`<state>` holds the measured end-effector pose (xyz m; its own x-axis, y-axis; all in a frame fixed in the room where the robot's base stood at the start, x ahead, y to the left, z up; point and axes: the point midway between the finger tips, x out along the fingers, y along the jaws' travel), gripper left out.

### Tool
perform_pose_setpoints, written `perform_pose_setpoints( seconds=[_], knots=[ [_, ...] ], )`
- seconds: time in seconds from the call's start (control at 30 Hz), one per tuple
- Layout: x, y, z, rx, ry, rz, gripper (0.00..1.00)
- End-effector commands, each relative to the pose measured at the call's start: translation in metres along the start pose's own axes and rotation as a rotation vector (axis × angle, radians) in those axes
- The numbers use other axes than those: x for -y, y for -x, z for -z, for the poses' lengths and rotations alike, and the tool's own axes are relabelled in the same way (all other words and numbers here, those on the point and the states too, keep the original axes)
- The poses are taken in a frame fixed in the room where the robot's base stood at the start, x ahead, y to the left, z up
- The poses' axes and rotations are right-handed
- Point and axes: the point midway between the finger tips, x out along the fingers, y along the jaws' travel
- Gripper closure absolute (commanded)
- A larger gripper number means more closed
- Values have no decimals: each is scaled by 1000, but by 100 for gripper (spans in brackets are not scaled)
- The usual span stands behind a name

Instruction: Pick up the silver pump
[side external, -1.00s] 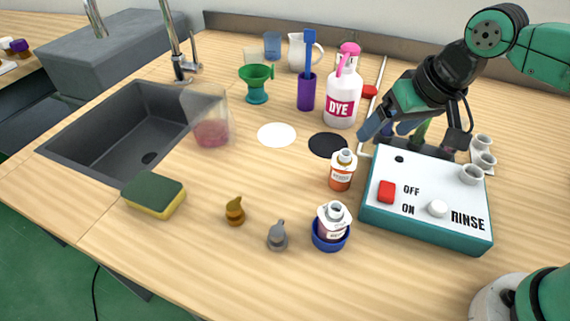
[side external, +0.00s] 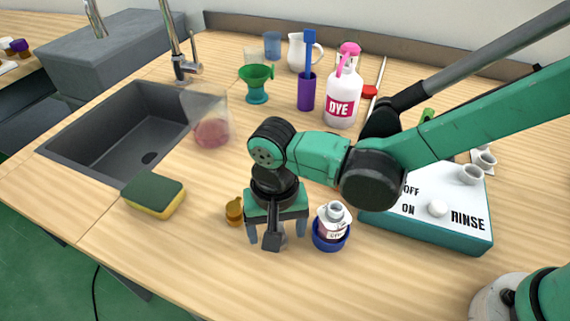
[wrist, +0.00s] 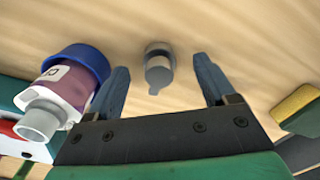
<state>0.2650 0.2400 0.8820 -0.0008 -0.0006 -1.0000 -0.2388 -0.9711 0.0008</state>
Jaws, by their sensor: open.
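The silver pump (wrist: 158,68) is a small grey nozzle on a round base, standing on the wooden table in the wrist view. My gripper (wrist: 160,80) is open, with its two blue-grey fingers apart and the pump in the gap ahead between them. Neither finger appears to touch it. In the side view my gripper (side external: 277,236) points down over the front of the table. The pump is hidden behind it there.
A small bottle in a blue ring (side external: 331,242) stands close right of my gripper. A gold pump (side external: 235,211) stands close left. A sponge (side external: 153,195) lies further left. The rinse box (side external: 450,215) is at right. The front table strip is clear.

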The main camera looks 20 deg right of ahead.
Motion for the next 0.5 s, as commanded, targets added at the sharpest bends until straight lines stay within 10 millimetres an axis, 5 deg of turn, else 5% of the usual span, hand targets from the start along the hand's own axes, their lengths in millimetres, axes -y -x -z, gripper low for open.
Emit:
perform_pose_setpoints(
  seconds=[0.4, 0.5],
  knots=[
    [0, -14, 0, -1, 0, 1, 23],
    [0, -14, 0, -1, 0, 1, 48]
  ],
)
